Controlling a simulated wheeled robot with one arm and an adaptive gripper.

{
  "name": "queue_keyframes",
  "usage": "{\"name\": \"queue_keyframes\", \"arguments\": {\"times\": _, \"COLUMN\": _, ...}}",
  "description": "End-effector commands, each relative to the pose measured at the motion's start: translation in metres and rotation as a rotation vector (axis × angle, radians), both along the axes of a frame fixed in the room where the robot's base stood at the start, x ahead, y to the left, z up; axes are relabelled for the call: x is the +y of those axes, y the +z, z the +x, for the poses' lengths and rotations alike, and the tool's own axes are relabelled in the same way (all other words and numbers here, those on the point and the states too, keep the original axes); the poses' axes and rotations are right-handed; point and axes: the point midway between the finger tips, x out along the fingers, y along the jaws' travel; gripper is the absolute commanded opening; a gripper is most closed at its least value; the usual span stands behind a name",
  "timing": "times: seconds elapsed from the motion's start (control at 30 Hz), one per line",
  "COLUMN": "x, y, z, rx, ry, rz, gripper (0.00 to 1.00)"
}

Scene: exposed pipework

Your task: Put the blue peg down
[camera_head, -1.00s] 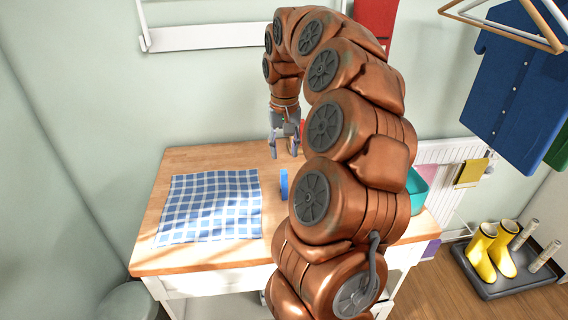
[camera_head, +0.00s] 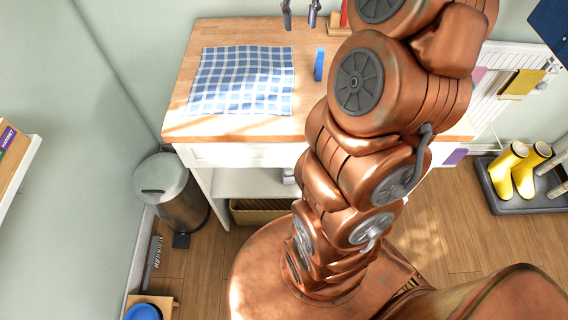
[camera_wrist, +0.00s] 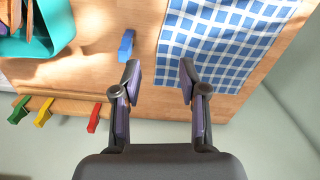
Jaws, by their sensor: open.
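The peg also shows in the wrist view (camera_wrist: 126,45), beyond and slightly left of the fingers. My gripper (camera_head: 300,20) is open and empty above the back of the worktop; only its fingers show at the top of the head view.
A wooden rack (camera_wrist: 70,96) with green (camera_wrist: 19,110), yellow (camera_wrist: 43,112) and red (camera_wrist: 93,118) pegs lies along the worktop's back edge. A teal container (camera_wrist: 52,38) with wooden items stands nearby. A grey bin (camera_head: 170,195) stands on the floor at left.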

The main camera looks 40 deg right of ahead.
Motion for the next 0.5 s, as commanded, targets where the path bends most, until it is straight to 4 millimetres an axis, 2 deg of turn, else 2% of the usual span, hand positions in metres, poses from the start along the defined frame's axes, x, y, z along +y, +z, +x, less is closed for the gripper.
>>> {"name": "queue_keyframes", "arguments": {"times": 0.03, "x": 0.023, "y": 0.001, "z": -0.005, "rx": 0.000, "ry": 0.053, "rz": -0.002, "gripper": 0.43}}
{"name": "queue_keyframes", "arguments": {"times": 0.2, "x": 0.090, "y": -0.009, "z": -0.031, "rx": 0.018, "ry": 0.203, "rz": 0.003, "gripper": 0.43}}
{"name": "queue_keyframes", "arguments": {"times": 0.37, "x": 0.143, "y": -0.026, "z": -0.070, "rx": 0.049, "ry": 0.317, "rz": 0.008, "gripper": 0.43}}
{"name": "queue_keyframes", "arguments": {"times": 0.5, "x": 0.179, "y": -0.046, "z": -0.111, "rx": 0.076, "ry": 0.391, "rz": 0.010, "gripper": 0.43}}
